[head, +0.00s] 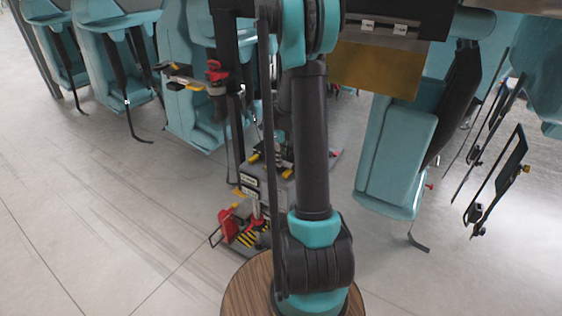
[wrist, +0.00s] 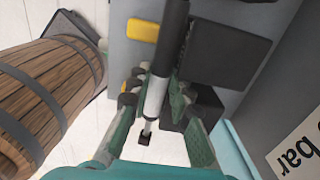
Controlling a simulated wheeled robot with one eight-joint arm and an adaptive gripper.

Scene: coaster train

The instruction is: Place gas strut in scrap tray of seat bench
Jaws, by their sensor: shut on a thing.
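In the wrist view, my gripper (wrist: 165,92) is shut on the gas strut (wrist: 156,97), between its green-grey fingers. The strut has a thick black body, a silver rod and a small dark end fitting. It lies lengthwise down the picture, in front of a grey surface. In the head view, I cannot make out the gripper or strut behind my arm. A grey bench-like unit (head: 249,183) with yellow tabs and red parts stands behind my arm; I cannot tell for certain whether it is the seat bench. The scrap tray cannot be identified surely.
A dark rectangular block (wrist: 228,62) and a yellow tab (wrist: 142,30) are close to the strut. Teal seats (head: 395,165) stand at the right, with more at the upper left. A dark frame with a tool post (head: 217,78) stands left of my arm. The left floor is clear.

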